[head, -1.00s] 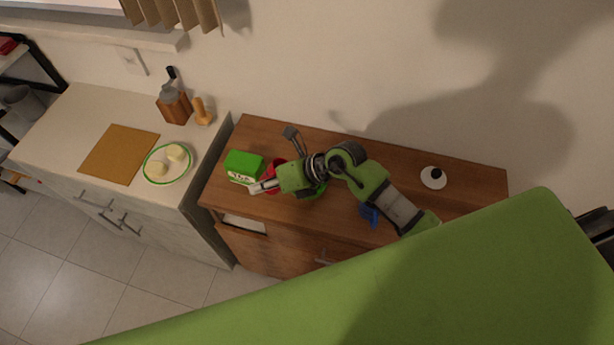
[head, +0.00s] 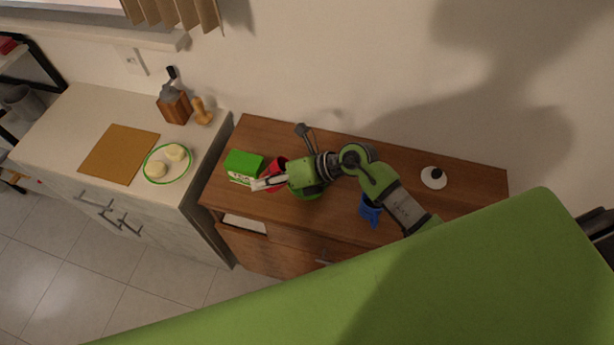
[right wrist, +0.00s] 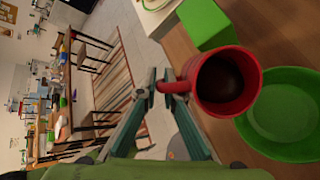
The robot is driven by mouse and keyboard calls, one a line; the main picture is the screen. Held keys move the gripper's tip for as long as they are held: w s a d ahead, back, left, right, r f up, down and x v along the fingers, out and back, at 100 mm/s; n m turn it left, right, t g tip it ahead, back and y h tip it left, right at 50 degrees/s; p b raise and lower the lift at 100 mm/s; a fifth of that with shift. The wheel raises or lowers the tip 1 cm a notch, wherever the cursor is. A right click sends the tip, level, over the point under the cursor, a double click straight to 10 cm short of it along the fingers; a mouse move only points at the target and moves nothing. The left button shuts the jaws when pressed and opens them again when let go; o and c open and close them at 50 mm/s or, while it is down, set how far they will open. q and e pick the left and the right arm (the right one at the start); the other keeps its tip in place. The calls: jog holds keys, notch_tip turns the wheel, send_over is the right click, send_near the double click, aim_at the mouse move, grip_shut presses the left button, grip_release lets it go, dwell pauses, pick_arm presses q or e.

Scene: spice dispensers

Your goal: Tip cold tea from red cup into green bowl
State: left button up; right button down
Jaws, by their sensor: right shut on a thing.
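The red cup (right wrist: 208,92) shows large in the right wrist view, with dark tea (right wrist: 222,80) inside. In the head view the red cup (head: 279,163) is partly hidden behind my right gripper (head: 268,183). In the right wrist view my right gripper (right wrist: 168,86) is shut on the cup's handle. The green bowl (right wrist: 288,120) is right beside the cup, which overlaps its edge in that view. In the head view the bowl (head: 312,193) is mostly hidden under my right arm. My left gripper is not in view.
A green box (head: 243,164) stands left of the cup on the wooden cabinet (head: 400,160). A blue item (head: 370,209) stands near the front edge under my arm. A white round item with a black knob (head: 433,177) is at the right. A plate (head: 151,178) lies on the left counter.

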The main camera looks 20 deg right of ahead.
jog(key=shift+d, duration=0.15)
jog(key=shift+s+y, duration=0.1)
jog(key=shift+y, duration=0.2)
